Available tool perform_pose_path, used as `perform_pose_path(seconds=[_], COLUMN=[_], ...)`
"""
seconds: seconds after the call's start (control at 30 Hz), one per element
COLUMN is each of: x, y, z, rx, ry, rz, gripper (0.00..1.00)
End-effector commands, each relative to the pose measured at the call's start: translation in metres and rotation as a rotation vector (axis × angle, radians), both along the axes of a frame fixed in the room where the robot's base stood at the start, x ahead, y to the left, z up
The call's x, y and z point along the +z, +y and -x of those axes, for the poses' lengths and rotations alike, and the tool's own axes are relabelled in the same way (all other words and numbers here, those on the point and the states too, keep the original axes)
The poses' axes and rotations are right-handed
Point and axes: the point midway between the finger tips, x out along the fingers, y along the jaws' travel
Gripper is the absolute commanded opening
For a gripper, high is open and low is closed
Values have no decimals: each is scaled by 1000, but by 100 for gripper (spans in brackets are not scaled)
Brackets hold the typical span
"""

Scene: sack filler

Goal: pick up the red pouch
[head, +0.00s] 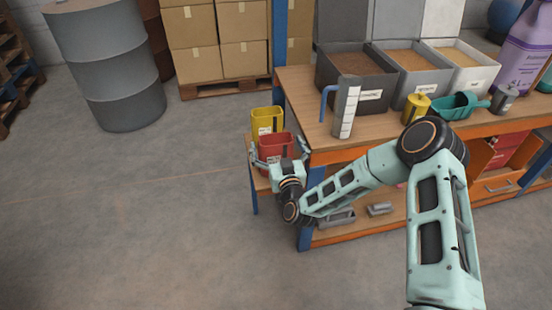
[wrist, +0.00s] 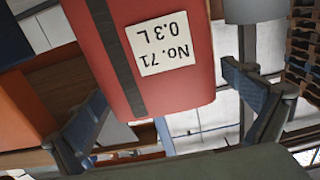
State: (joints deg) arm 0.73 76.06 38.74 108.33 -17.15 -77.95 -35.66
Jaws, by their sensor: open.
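The red pouch (head: 276,148) stands on a small side shelf at the left end of the workbench. In the wrist view the red pouch (wrist: 170,50) fills the upper middle, with a dark stripe and a white label reading "No. 71 0.3 L", upside down. My gripper (head: 279,153) is at the red pouch, its fingers spread to either side of it. In the wrist view my gripper (wrist: 165,105) is open, one blue-grey finger left and one right of the pouch, with gaps visible. The gripper body hides the pouch's lower part in the head view.
A yellow pouch (head: 267,120) stands just behind the red one. The workbench (head: 310,130) holds bins, a measuring jug (head: 345,107), a yellow canister (head: 415,108) and a teal scoop (head: 457,105). Its blue post (head: 307,210) is close right of my wrist.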

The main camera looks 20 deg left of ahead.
Motion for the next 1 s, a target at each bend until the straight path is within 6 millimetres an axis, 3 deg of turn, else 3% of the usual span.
perform_pose_path(seconds=[0.07,0.4,0.73,1.0], x=[0,0,6,55], y=[0,0,0,0], z=[0,1,1,1], rx=[0,1,1,2], ry=[0,0,-1,-4], rz=[0,0,0,1], gripper=[100,66,66,66])
